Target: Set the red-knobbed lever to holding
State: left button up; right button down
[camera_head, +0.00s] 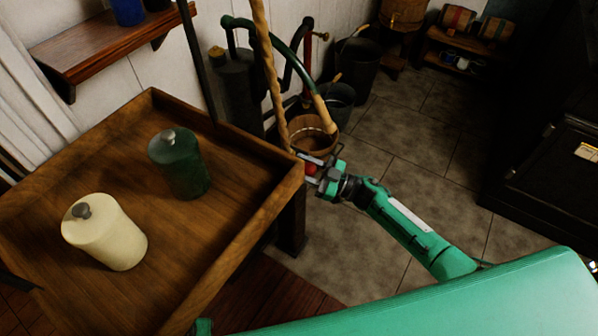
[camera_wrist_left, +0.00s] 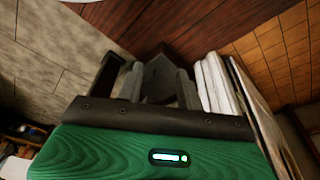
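A small red knob (camera_head: 310,169) shows just beyond the right corner of the wooden tray table in the head view. The rest of its lever is hidden, so I cannot tell its setting. My right gripper (camera_head: 316,170) is at the knob, with its fingers around or beside it. I cannot tell whether they are closed on it. In the left wrist view my left gripper (camera_wrist_left: 148,85) has its dark fingers apart, with no object seen held between them. The knob is not seen in that view.
The tray table (camera_head: 235,226) with raised rims holds a green canister (camera_head: 180,165) and a cream canister (camera_head: 105,235). A wooden bucket (camera_head: 313,138), a rope (camera_head: 268,65) and a curved green hose (camera_head: 285,52) are behind the gripper. Stone floor (camera_head: 425,170) is clear at right.

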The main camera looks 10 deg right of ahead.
jog(key=shift+w+d+r+m+t, duration=0.2)
jog(key=shift+w+d+m, duration=0.1)
jog(key=shift+m, duration=0.25)
jog(key=shift+w+d+r+m+t, duration=0.2)
jog(key=shift+w+d+m, duration=0.1)
jog(key=shift+m, duration=0.25)
pick_arm(q)
jog(key=shift+s+f+p, duration=0.25)
jog(key=shift+f+p, duration=0.2)
jog(key=shift+f, duration=0.75)
pick_arm(e)
jog(key=shift+w+d+r+m+t+h, duration=0.15)
jog(key=shift+w+d+m+t, duration=0.2)
jog(key=shift+m, duration=0.35)
jog(key=shift+w+d+f+m+t+h, duration=0.1)
jog(key=shift+w+d+m+t, duration=0.2)
jog(key=shift+m, duration=0.4)
jog(key=shift+w+d+r+m+t+h, duration=0.15)
jog(key=shift+w+d+m+t, duration=0.15)
jog(key=shift+m, duration=0.4)
pick_arm(q)
jog(key=shift+f, duration=0.1)
pick_arm(e)
jog(key=shift+d+f, duration=0.1)
jog(key=c, duration=0.9)
grip_release()
jog(key=shift+s+f, duration=0.1)
